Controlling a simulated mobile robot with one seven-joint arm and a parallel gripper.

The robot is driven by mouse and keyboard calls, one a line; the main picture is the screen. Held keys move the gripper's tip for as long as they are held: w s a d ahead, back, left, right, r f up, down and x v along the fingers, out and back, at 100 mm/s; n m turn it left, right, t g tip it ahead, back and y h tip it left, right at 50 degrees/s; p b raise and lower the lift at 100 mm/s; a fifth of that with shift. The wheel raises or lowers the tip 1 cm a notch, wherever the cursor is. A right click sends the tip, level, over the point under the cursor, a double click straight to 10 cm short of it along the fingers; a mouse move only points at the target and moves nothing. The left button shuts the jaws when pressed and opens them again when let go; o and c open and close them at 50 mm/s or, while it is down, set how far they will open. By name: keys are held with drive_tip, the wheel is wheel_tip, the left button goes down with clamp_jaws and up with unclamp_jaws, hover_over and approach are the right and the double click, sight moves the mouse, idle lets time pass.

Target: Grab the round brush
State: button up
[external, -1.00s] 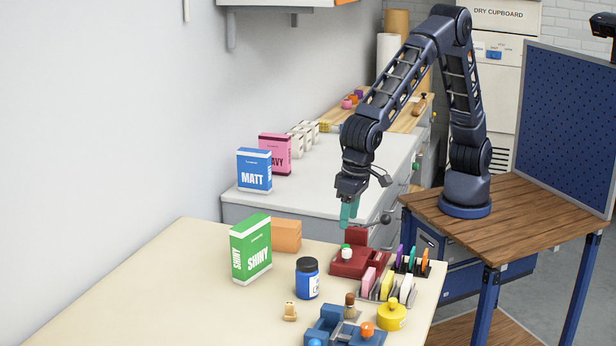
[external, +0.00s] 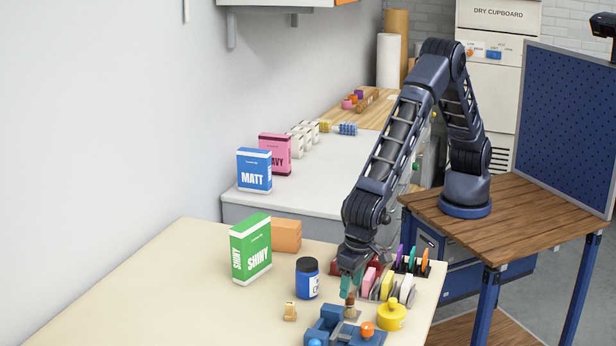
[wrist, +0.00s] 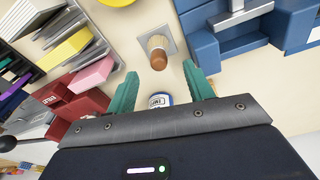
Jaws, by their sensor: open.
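The round brush (external: 351,311) stands on a small grey plate on the cream table, with a brown handle end and a pale lower part. In the wrist view the brush (wrist: 157,48) lies just beyond the fingertips, roughly midway between them, with its brown end nearest me. My gripper (external: 348,287) is low over the table, right beside the brush in the external view, partly overlapping it. In the wrist view its teal fingers are apart (wrist: 159,80), with nothing held between them.
A blue fixture (external: 325,325) stands close in front of the brush. A yellow round container (external: 391,315) and a rack of coloured blocks (external: 387,285) are at its right. A blue jar (external: 307,280) with a dark lid is to the left. The table's left side is clear.

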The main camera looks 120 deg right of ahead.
sight(351, 295)
drive_tip(key=shift+d+f, duration=0.15)
drive_tip(key=shift+f, duration=2.65)
drive_tip(key=c, duration=1)
drive_tip(key=shift+r, duration=0.15)
